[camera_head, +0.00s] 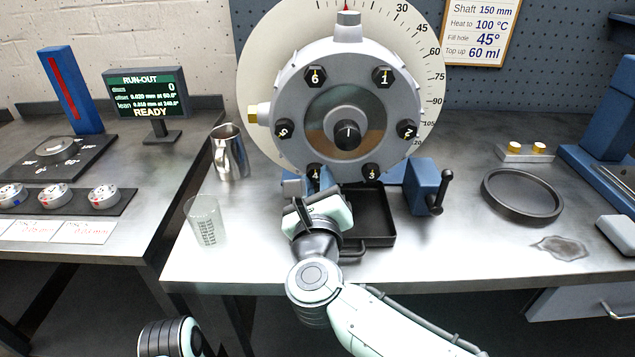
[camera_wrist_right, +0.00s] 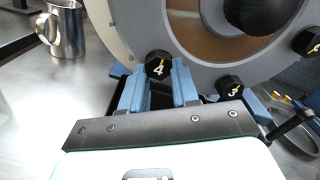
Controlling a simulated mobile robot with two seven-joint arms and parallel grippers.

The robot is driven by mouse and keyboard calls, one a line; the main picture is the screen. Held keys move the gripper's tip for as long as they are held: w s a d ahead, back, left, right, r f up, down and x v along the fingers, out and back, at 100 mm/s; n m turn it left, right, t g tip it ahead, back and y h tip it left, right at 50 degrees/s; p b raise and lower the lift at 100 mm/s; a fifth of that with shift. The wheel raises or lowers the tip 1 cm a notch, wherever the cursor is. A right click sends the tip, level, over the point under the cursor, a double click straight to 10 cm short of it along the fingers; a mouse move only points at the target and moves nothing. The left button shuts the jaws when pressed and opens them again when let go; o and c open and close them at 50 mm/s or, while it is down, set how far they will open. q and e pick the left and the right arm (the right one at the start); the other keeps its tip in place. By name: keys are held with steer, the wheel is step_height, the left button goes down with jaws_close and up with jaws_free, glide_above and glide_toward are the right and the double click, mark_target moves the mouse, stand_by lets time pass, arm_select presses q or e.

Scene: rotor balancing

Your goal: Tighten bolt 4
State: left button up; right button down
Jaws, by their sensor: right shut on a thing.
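The rotor (camera_head: 300,130) is a grey round housing standing upright, with black numbered hex bolts around its face and a dark hub knob (camera_head: 347,134) in the middle. Bolt 4 (camera_head: 314,171) is at its lower left; in the right wrist view bolt 4 (camera_wrist_right: 158,66) shows its white number and a yellow mark. My right gripper (camera_head: 315,187) reaches up from below and is shut on bolt 4. In the right wrist view its blue fingers (camera_wrist_right: 158,82) stand on either side of the bolt. Bolt 3 (camera_wrist_right: 230,86) is to the right. My left gripper is out of view.
A black tray (camera_head: 378,215) sits below the rotor, beside a blue block with a crank handle (camera_head: 437,192). A metal jug (camera_head: 229,155) and clear measuring cup (camera_head: 205,222) stand left. A dark ring dish (camera_head: 522,195) and puddle (camera_head: 561,247) lie right. The run-out screen (camera_head: 147,95) reads READY.

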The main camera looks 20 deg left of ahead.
stand_by(0.4)
steer(key=c, duration=0.8)
jaws_free()
steer(key=shift+c, duration=0.2)
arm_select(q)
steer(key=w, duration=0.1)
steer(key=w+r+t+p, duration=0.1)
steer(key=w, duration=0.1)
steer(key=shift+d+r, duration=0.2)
arm_select(e)
steer(key=v, duration=1.3)
steer(key=shift+s, duration=0.25)
arm_select(q)
steer(key=shift+p, duration=0.3)
